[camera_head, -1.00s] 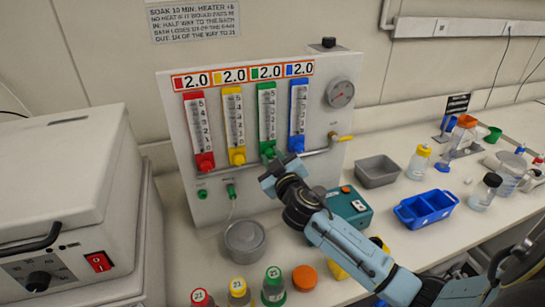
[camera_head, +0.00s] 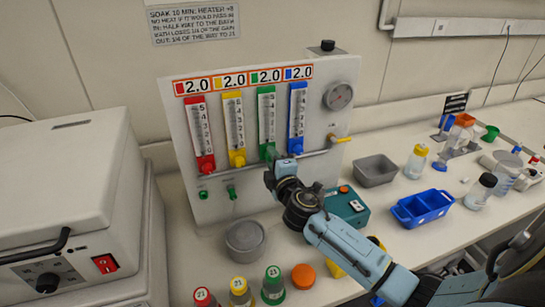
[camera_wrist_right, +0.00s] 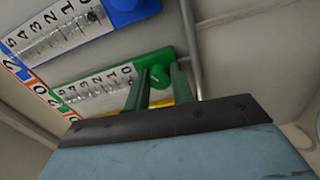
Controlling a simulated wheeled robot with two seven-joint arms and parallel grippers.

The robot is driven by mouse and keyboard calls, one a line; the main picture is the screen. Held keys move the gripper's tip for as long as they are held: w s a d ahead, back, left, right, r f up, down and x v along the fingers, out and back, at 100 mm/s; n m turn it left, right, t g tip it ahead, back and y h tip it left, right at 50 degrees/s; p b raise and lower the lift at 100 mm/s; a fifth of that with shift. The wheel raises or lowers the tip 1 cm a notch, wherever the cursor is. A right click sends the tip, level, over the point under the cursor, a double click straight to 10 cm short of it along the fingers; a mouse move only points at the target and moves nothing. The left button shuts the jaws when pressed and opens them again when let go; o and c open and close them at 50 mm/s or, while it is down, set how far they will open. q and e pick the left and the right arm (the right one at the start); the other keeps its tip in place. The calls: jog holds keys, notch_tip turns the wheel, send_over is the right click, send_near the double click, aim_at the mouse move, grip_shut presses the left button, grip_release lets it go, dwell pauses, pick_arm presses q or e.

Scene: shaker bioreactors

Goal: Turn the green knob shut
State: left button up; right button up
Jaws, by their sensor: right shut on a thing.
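The green knob (camera_wrist_right: 160,76) sits at the foot of the green-framed flow tube (camera_head: 267,118) on the white panel. In the head view the knob (camera_head: 267,150) is partly hidden by my right gripper (camera_head: 271,160). In the right wrist view my right gripper (camera_wrist_right: 160,84) has one finger on each side of the knob and is shut on it. The label above the green tube (camera_head: 267,76) reads 2.0. My left gripper is not in view.
Red (camera_head: 206,164), yellow (camera_head: 237,158) and blue (camera_head: 295,146) knobs flank the green one closely. A horizontal pipe with a yellow valve handle (camera_head: 341,140) runs by them. A grey round pot (camera_head: 245,238) and a teal box (camera_head: 346,207) stand below on the bench.

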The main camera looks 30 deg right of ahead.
jog(key=shift+n+p, duration=1.3)
jog(key=shift+n, duration=4.6)
jog(key=o, duration=1)
jog(key=b+v, duration=0.2)
jog(key=v, duration=1.1)
jog(key=shift+s+a, duration=0.15)
jog(key=shift+s, duration=0.05)
